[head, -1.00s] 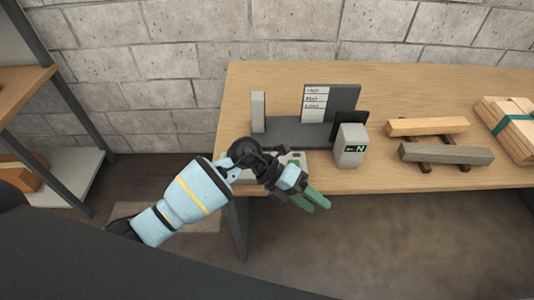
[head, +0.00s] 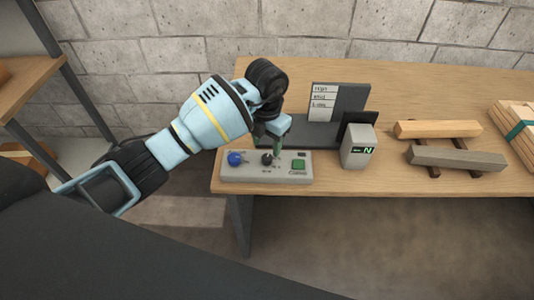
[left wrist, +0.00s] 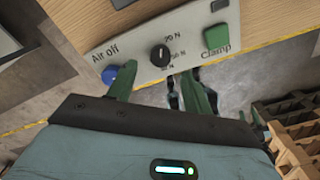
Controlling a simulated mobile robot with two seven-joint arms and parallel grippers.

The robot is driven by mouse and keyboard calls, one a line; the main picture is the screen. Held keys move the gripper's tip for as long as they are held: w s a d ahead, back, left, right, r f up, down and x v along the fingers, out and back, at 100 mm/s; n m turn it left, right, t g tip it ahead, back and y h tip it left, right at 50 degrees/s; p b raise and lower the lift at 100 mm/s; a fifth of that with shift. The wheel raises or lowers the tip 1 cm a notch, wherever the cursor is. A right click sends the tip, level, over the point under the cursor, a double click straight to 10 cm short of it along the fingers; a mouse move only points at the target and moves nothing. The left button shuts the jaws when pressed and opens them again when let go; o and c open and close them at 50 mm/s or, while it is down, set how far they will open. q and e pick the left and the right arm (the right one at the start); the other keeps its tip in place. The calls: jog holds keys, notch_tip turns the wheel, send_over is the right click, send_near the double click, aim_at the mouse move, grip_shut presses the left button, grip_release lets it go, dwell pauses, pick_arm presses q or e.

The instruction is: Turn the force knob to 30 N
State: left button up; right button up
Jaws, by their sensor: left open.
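The force knob is a small black dial (head: 267,158) in the middle of a light grey control panel (head: 220,174) at the table's front edge. In the left wrist view the black knob (left wrist: 160,55) has "70 N" printed at its upper right and lower N marks below it. I cannot tell its exact setting. My left gripper (head: 277,147) is open and empty, above and close to the knob. In the left wrist view its green fingers (left wrist: 158,72) appear on either side of the knob, slightly below it, with no visible contact. My right gripper is not in view.
A blue knob (head: 235,159) by "Air off" and a green "Clamp" button (head: 298,165) flank the dial. A grey box with an "N" display (head: 358,148) stands right of the panel. Wooden bars (head: 438,129) lie farther right. A dark fixture with a label card (head: 323,101) stands behind.

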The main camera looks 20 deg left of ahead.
aim_at(267, 157)
pick_arm(q)
jog(key=shift+f, duration=2.6)
jog(key=shift+c, duration=0.4)
jog(key=c, duration=0.9)
